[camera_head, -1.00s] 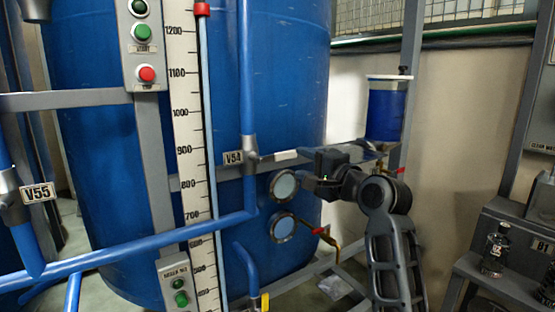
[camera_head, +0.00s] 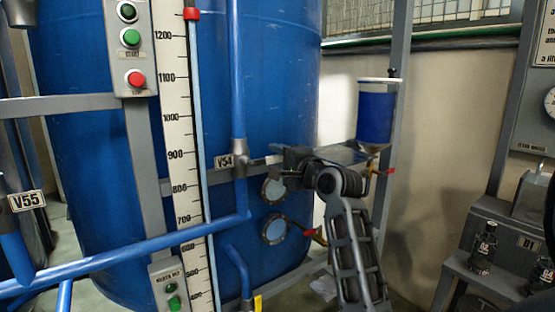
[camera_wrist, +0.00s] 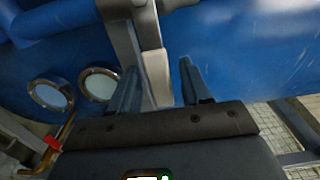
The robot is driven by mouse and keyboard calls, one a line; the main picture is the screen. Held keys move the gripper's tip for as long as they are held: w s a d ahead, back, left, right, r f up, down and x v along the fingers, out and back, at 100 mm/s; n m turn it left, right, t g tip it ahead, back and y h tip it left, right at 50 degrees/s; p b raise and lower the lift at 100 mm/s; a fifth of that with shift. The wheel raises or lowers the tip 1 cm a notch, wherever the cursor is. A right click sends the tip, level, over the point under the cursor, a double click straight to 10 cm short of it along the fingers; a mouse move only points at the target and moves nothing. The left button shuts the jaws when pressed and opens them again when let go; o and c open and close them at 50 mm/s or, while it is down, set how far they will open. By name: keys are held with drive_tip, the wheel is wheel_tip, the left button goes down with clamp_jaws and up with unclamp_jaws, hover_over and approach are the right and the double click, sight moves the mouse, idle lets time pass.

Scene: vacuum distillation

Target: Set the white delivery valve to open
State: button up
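The valve labelled V54 (camera_head: 239,158) sits on the blue vertical pipe in front of the big blue tank. Its white handle (camera_head: 263,161) points right toward my gripper (camera_head: 280,163), which partly hides it in the head view. In the wrist view, a pale, whitish lever (camera_wrist: 154,75) extends from the grey valve body (camera_wrist: 130,25) into the gap between the two fingers of my gripper (camera_wrist: 160,88). The fingers are apart, one on each side of the lever. I cannot tell whether either finger touches it.
The blue tank (camera_head: 75,100) with round sight glasses (camera_head: 275,230) stands behind the valve. A grey horizontal bar (camera_head: 60,105) and blue pipes (camera_head: 120,255) cross in front. A blue container (camera_head: 375,115) stands right of my gripper. A red-handled valve (camera_head: 309,233) is below.

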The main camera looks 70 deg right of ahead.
clamp_jaws()
idle(0.3)
